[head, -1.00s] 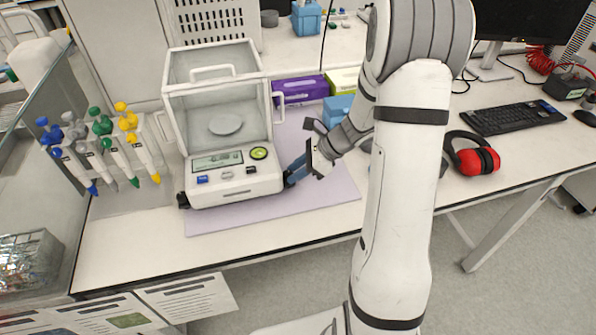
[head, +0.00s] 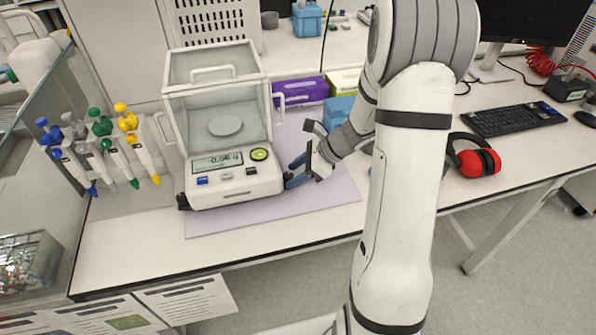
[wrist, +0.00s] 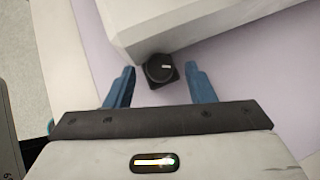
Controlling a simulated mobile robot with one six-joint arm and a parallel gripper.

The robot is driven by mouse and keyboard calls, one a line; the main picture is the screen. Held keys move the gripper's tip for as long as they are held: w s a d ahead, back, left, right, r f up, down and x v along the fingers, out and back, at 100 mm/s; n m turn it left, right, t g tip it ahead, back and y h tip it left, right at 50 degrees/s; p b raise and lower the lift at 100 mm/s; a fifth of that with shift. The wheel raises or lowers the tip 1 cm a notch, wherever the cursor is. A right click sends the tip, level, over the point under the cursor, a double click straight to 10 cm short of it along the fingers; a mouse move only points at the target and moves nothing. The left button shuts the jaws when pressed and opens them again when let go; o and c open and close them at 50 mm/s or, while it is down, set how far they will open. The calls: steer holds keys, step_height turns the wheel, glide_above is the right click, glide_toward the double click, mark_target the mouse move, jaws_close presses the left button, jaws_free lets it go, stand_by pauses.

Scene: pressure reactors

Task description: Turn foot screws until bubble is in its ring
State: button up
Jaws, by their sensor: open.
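The white balance (head: 235,188) with a clear draft shield stands on a lilac mat (head: 320,200). Its bubble level (head: 259,154) shows as a green round spot on the front panel; the bubble's exact place is too small to tell. A black foot screw (wrist: 160,69) with a pale mark sits at the balance's corner in the wrist view. My gripper (head: 294,172) is at the balance's right front corner. In the wrist view its blue fingers (wrist: 160,88) are open, one on each side of the foot screw, with gaps. Another dark foot (head: 183,200) shows at the left front corner.
Pipettes (head: 105,150) stand on a rack at the left. Purple (head: 300,91) and blue (head: 338,110) boxes are behind my gripper. Red ear defenders (head: 474,155) and a keyboard (head: 515,118) lie at the right. The mat's front strip is clear.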

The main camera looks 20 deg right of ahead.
steer(key=v, duration=0.7)
steer(key=shift+d+r, duration=0.3)
steer(key=shift+s+a, duration=0.1)
